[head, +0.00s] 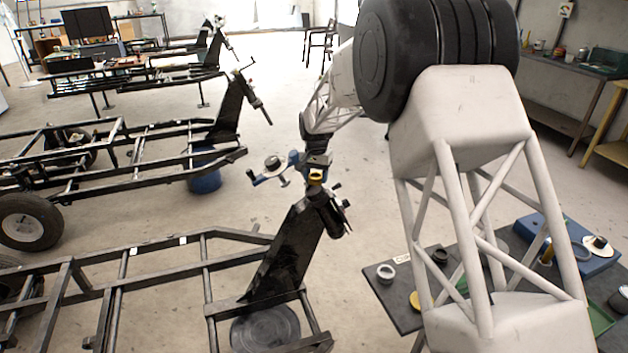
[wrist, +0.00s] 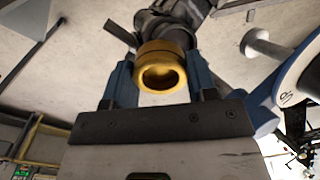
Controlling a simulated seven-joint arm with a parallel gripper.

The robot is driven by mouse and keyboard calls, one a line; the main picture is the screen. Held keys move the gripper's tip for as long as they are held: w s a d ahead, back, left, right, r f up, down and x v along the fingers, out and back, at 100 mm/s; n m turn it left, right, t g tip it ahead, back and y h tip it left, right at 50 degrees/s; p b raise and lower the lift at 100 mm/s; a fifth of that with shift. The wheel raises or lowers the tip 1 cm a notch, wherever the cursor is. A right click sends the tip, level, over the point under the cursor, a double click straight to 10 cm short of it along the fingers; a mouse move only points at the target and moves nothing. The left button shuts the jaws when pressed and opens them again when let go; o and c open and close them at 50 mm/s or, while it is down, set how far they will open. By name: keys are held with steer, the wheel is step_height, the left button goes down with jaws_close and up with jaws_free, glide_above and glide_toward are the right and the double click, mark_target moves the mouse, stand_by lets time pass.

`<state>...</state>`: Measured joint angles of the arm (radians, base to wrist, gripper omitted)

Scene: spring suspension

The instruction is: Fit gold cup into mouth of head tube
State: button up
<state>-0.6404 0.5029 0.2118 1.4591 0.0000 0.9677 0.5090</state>
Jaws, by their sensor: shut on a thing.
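The gold cup (head: 316,177) is a short ring held at the end of my gripper (head: 316,170). In the wrist view the gold cup (wrist: 160,64) sits between the two blue-grey fingers of my gripper (wrist: 160,72), its opening facing the camera. The black head tube (head: 329,208) stands tilted at the top of the black frame's upright, just below the cup. The dark head tube (wrist: 165,27) also shows beyond the cup in the wrist view. The cup is at or very close to the tube's mouth; I cannot tell whether it touches or has entered.
A blue part with a round disc (head: 274,164) sticks out left of my gripper, close by. Black frames (head: 120,270) fill the left. A dark table (head: 395,310) at lower right carries a silver ring (head: 386,273) and a blue box (head: 565,250). Open floor lies behind.

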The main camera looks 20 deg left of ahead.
steer(key=shift+w+a+f, duration=0.1)
steer(key=shift+w+a, duration=0.4)
steer(key=shift+w, duration=0.2)
steer(key=shift+w+a+f, duration=0.1)
steer(key=shift+w+a, duration=0.4)
steer(key=shift+w, duration=0.15)
steer(key=shift+f, duration=1.65)
steer(key=shift+f, duration=0.1)
steer(key=o, duration=1)
step_height(320, 180, up, 12)
steer(key=shift+r, duration=0.1)
